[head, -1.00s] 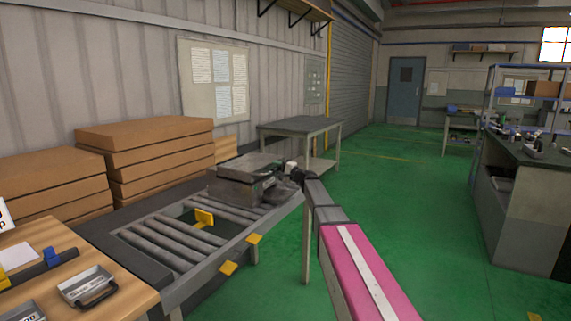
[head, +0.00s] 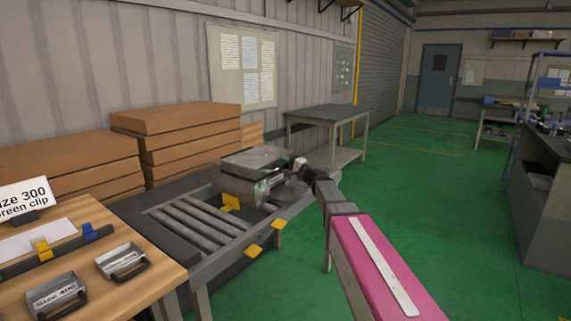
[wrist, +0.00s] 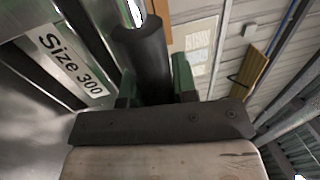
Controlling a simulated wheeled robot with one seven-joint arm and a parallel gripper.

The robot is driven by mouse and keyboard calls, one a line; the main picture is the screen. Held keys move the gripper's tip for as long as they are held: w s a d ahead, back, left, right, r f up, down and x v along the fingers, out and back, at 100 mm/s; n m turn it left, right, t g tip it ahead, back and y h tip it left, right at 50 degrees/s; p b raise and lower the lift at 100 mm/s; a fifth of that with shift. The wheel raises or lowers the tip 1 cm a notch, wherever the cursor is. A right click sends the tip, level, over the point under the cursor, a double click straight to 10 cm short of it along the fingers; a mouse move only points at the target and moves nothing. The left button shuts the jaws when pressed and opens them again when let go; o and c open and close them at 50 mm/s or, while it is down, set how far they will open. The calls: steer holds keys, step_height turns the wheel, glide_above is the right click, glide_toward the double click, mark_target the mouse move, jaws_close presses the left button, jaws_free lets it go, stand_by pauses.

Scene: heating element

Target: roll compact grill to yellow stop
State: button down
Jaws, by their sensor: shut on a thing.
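The compact grill (head: 240,182), a grey metal box, sits on the roller conveyor (head: 190,225) in the head view. The yellow stop (head: 231,202) stands at the grill's near lower edge; I cannot tell whether they touch. My gripper (head: 280,181) is at the grill's right side, partly hidden by my arm. In the wrist view, my gripper's green fingers (wrist: 155,82) are shut on the grill's dark round handle (wrist: 143,50). A "Size 300" label (wrist: 68,62) shows on metal at the left.
A wooden table (head: 90,243) with handled trays stands at the near left. Cardboard boxes (head: 180,145) are stacked by the wall. A grey table (head: 330,117) stands behind.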

steer(key=c, duration=0.9)
jaws_free()
steer(key=shift+d, duration=0.1)
steer(key=v, duration=1)
steer(key=shift+s+d, duration=0.25)
steer(key=shift+f, duration=0.15)
